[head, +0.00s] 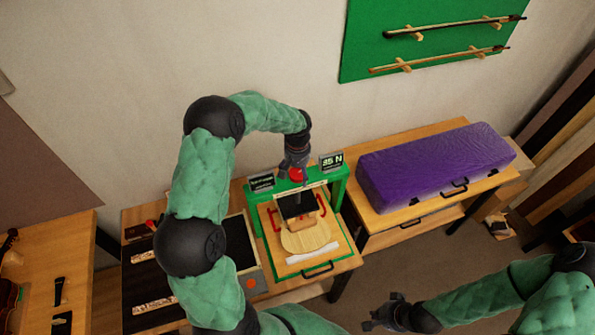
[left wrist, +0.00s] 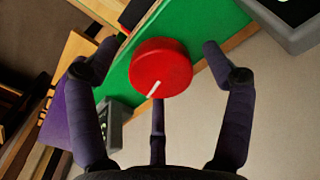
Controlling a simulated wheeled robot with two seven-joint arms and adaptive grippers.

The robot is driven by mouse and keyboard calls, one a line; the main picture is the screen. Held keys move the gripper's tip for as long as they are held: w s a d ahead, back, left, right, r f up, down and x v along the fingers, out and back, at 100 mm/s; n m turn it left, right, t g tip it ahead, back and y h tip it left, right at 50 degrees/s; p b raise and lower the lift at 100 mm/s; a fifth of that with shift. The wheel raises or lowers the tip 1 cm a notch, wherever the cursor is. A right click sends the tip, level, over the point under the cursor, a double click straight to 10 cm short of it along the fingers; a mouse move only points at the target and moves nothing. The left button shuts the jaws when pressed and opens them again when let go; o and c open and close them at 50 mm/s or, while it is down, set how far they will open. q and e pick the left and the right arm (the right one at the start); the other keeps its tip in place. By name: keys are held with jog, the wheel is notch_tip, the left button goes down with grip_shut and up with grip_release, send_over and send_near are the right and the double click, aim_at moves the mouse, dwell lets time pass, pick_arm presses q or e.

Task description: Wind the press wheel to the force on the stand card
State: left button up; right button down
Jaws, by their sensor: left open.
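The red press wheel (head: 296,174) sits on top of the green press frame (head: 341,187), partly hidden by my left gripper in the head view. In the left wrist view the wheel (left wrist: 160,68) is a round red knob with a white mark near its lower edge. My left gripper (head: 297,163) is open above the wheel, its fingers (left wrist: 158,85) spread around it with visible gaps at the sides. The stand card (head: 332,161) at the right of the frame seems to read 35 N. My right gripper (head: 385,314) looks open and empty, low in the head view.
A dark display (head: 261,183) stands left of the wheel; its text is too small to read. A pale wooden plate (head: 305,238) lies under the press. A purple case (head: 435,165) lies on the right bench. Bows hang on a green wall board (head: 360,50).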

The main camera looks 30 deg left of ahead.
pick_arm(q)
jog(key=c, duration=1.1)
jog(key=shift+c, duration=0.2)
jog(key=shift+f+m+b, duration=0.1)
jog(key=shift+m+b, duration=0.2)
jog(key=m+b, duration=0.1)
jog(key=m, duration=0.1)
jog(key=shift+s+f+m, duration=0.1)
jog(key=shift+m, duration=0.3)
jog(key=shift+s+m+b, duration=0.1)
jog(key=shift+m+b, duration=0.7)
jog(key=shift+m, duration=1.2)
jog(key=shift+d, duration=0.1)
jog(key=o, duration=1.1)
jog(key=shift+o, duration=0.2)
